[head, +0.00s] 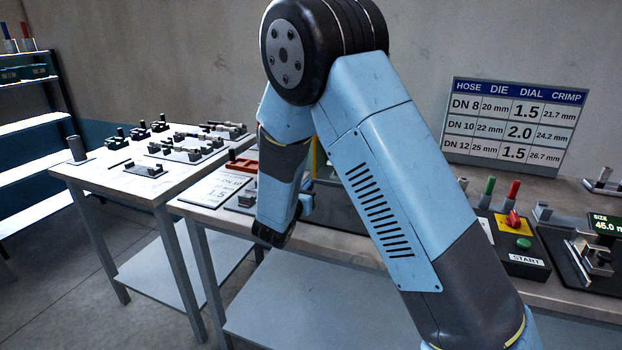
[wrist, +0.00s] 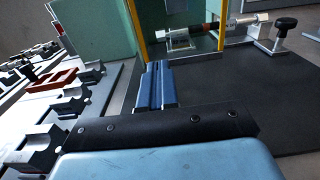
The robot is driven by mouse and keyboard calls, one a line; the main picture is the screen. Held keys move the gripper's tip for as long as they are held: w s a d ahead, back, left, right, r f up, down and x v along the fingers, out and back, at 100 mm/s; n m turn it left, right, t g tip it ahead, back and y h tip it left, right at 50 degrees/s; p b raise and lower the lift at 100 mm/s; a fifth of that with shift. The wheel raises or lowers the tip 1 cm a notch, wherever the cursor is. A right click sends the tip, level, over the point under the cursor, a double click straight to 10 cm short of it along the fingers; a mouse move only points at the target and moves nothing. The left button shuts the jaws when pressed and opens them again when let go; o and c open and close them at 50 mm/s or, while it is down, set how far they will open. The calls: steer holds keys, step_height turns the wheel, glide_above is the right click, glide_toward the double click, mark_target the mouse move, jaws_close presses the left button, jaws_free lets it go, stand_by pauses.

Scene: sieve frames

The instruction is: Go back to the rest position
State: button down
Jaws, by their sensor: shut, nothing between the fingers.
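My gripper (wrist: 156,72) shows in the wrist view as two blue fingers pressed together, with nothing between them. It is above the dark plate (wrist: 240,95) of the bench, in front of a green machine housing (wrist: 183,18) with a yellow frame. In the head view my blue arm rises from the lower right, bends at a black elbow joint and hangs down in front of the bench edge. My arm hides part of the machine there, and the fingertips are hard to make out.
A hose piece with metal ends (wrist: 212,31) lies across the machine. A left table (head: 110,178) holds several metal blocks. A START box (head: 520,245) and a digital gauge (head: 603,224) stand at the right. A size chart (head: 512,127) stands behind.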

steer(key=s+d+r+m+g+h, duration=0.1)
steer(key=s+d+r+m+g, duration=0.4)
steer(key=d, duration=0.4)
steer(key=s+d+r+m+g+h, duration=0.1)
steer(key=s+d+r+m+g, duration=0.2)
steer(key=s+d+m, duration=0.35)
steer(key=s+d+r+m+g+h, duration=0.2)
steer(key=s+d+r+m+g, duration=0.3)
steer(key=d, duration=0.6)
steer(key=s+r+m+t+y, duration=0.1)
steer(key=s+m+y, duration=0.4)
steer(key=s, duration=0.5)
steer(key=s+r+m+y, duration=0.4)
steer(key=s+m+y, duration=0.1)
steer(key=s+m, duration=0.5)
steer(key=shift+a+r+t, duration=0.2)
steer(key=shift+a+t, duration=0.15)
steer(key=shift+t, duration=0.05)
steer(key=shift+s, duration=0.1)
